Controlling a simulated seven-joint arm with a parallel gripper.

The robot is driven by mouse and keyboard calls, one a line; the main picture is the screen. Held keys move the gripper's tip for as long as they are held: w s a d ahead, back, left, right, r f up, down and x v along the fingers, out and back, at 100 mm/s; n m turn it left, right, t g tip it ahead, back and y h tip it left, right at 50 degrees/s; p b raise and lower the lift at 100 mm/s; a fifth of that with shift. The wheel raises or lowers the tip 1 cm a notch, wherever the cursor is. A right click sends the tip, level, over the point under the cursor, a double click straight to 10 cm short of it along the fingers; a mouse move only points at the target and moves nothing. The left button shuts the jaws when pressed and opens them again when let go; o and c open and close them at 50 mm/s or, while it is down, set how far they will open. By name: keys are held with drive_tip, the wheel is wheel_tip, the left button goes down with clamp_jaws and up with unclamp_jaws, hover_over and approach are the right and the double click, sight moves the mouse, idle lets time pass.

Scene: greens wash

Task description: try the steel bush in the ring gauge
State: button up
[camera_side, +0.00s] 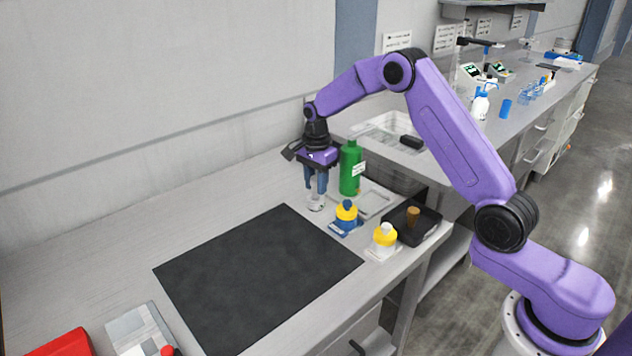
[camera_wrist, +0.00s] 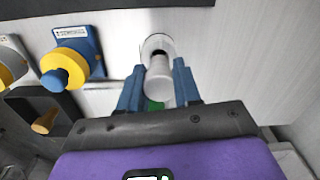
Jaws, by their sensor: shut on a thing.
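My gripper (camera_side: 317,186) points down over the bench and is shut on a pale grey cylinder, which I take to be the steel bush (camera_wrist: 159,86). A short light-grey ring, which looks like the ring gauge (camera_wrist: 146,43), lies just beyond the bush's end in the wrist view, with a dark patch of its opening showing. In the side view the ring gauge (camera_side: 316,205) stands on the bench directly below the fingertips. The fingers hide most of the bush there. I cannot tell whether its end is inside the ring or just above it.
A green bottle (camera_side: 350,170) stands close behind my gripper. A blue stand with a yellow collar (camera_side: 345,213), a white one (camera_side: 384,238) and a black tray (camera_side: 428,233) with a brown-handled piece are to the right. The black mat (camera_side: 255,275) is clear.

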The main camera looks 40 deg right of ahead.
drive_tip(key=shift+f, duration=0.7)
idle(0.9)
drive_tip(key=shift+r, duration=0.3)
drive_tip(key=shift+r, duration=0.35)
drive_tip(key=shift+r, duration=0.15)
drive_tip(key=shift+r, duration=2.95)
